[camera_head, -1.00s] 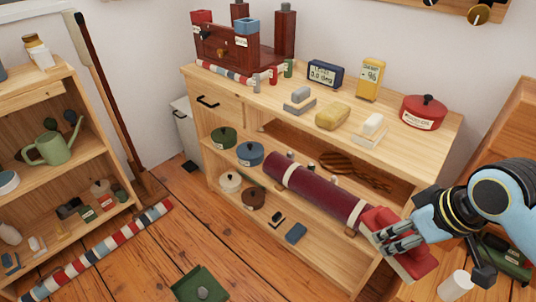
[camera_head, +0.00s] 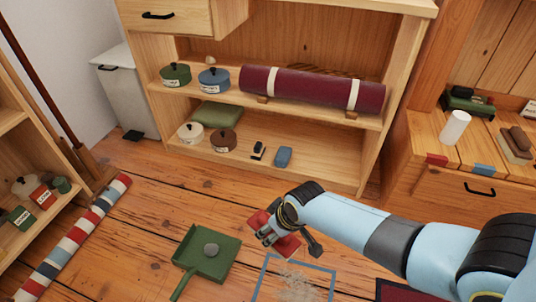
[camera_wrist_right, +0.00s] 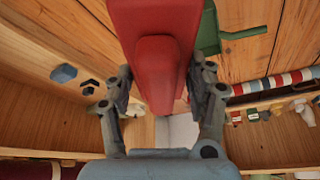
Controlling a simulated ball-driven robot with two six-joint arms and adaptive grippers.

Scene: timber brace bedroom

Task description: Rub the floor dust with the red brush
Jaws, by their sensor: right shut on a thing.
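The red brush (camera_head: 284,246) is held in my right gripper (camera_head: 270,232), over the floor in front of the shelf unit. In the right wrist view the brush (camera_wrist_right: 152,45) fills the upper middle, with the fingers of my right gripper (camera_wrist_right: 160,85) shut on either side of its red grip. The floor dust (camera_head: 297,287) is a pale grey-beige patch inside a blue square outline, just below and right of the brush. The brush looks apart from the dust; its height above the floor is hard to tell. My left gripper is not in view.
A striped roll (camera_head: 75,238) lies along the left shelf. A dark red mat (camera_head: 400,291) is at the lower right. The shelf unit (camera_head: 330,172) stands behind; bare floorboards lie between.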

